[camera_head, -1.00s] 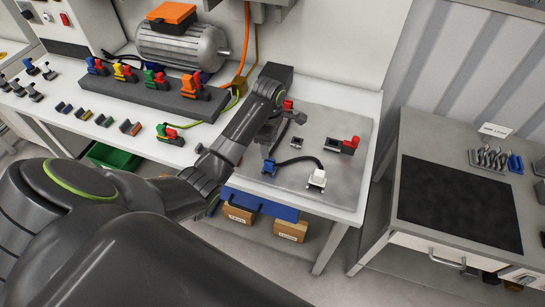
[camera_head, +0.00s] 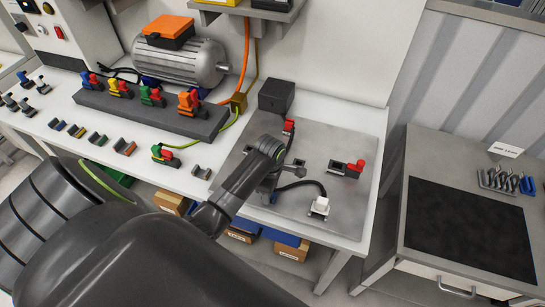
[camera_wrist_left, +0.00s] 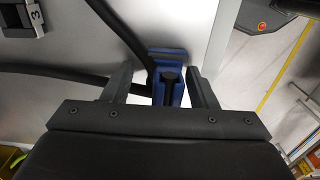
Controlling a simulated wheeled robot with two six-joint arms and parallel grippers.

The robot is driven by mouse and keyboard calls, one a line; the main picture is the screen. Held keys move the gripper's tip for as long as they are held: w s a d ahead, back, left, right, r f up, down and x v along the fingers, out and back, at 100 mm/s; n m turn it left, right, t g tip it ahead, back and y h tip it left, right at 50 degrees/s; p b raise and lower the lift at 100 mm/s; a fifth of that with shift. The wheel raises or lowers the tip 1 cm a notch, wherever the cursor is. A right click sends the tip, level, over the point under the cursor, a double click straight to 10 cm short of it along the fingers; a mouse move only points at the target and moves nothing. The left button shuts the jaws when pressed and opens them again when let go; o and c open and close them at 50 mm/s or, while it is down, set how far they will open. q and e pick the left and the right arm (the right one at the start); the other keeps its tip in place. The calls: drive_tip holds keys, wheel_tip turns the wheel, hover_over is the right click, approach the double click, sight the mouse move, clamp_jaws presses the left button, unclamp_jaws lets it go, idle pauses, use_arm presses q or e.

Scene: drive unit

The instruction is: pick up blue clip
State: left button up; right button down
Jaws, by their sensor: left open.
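The blue clip (camera_wrist_left: 168,85) is in the left wrist view, at the end of a black cable (camera_wrist_left: 135,35). The gripper is open. In the head view my left gripper (camera_head: 270,190) is low over the grey plate's (camera_head: 335,222) front left part, and the arm mostly hides the blue clip. My right gripper is not in view.
A white plug (camera_head: 320,207) and a red-levered clip (camera_head: 355,168) are on the plate to the right. A dark block (camera_head: 276,96) stands behind. A rack (camera_head: 150,112) of coloured clips lies to the left. The plate's edge is close to the gripper.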

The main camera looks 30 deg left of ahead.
use_arm(q)
drive_tip(key=shift+s+d+r, duration=0.1)
drive_tip(key=shift+s+r, duration=0.05)
drive_tip(key=shift+s+d+r, duration=0.15)
drive_tip(key=shift+s, duration=0.15)
drive_tip(key=c, duration=0.5)
drive_tip(key=shift+w, duration=0.1)
clamp_jaws()
drive_tip(key=shift+w+r, duration=0.1)
drive_tip(key=shift+r, duration=0.25)
wheel_tip(320, 180, up, 9)
drive_tip(key=shift+r, duration=0.1)
